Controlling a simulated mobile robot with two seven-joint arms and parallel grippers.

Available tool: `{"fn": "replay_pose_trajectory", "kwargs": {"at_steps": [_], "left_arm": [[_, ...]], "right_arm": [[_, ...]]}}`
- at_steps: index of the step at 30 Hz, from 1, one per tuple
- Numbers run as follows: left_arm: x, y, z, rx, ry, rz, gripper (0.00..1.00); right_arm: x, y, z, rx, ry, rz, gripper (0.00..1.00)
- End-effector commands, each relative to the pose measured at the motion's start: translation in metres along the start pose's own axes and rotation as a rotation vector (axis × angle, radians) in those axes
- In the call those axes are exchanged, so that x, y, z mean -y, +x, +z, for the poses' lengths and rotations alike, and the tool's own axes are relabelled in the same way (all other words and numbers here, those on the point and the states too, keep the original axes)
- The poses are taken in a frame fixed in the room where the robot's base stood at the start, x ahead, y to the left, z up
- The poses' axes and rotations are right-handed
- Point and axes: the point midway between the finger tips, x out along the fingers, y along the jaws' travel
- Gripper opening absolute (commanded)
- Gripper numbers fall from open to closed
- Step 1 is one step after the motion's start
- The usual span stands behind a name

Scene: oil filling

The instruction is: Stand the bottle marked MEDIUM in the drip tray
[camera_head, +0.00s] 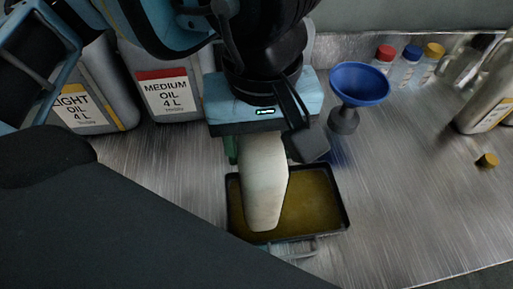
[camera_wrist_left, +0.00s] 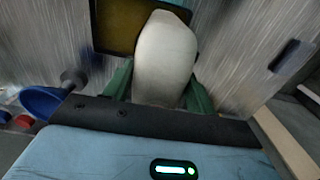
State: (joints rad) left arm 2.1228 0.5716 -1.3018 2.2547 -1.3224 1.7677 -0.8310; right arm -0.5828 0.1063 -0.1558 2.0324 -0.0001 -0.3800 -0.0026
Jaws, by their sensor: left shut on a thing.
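The jug labelled MEDIUM OIL 4 L (camera_head: 167,92), grey with a red band, stands upright at the back left in the head view. The black drip tray (camera_head: 318,205) has an amber-brown inside and lies in the middle of the bench; it also shows in the wrist view (camera_wrist_left: 112,25). My left gripper (camera_head: 262,145) is shut on a pale tapered container (camera_head: 263,190), held in front of the tray in the picture. No marking shows on this container (camera_wrist_left: 165,55), and I cannot tell whether it touches the tray. My right gripper is not in view.
A LIGHT OIL jug (camera_head: 75,105) stands left of the MEDIUM jug. A blue funnel (camera_head: 360,84) stands right of my gripper. Small bottles with coloured caps (camera_head: 408,68) are behind it. A labelled bottle (camera_head: 485,105) and loose cap (camera_head: 487,160) are at the right.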

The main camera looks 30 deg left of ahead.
Motion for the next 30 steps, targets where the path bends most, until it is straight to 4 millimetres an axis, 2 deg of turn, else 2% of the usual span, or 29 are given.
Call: {"fn": "replay_pose_trajectory", "kwargs": {"at_steps": [7,18,30], "left_arm": [[0.006,0.001,-0.008,-0.001,-0.002,0.002,0.00],[0.005,0.032,-0.007,-0.001,-0.003,0.003,0.00],[0.005,0.036,-0.007,0.000,-0.003,0.003,0.00]], "right_arm": [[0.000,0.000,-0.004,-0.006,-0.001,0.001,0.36],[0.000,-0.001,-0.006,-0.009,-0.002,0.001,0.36],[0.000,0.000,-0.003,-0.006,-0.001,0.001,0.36]]}}
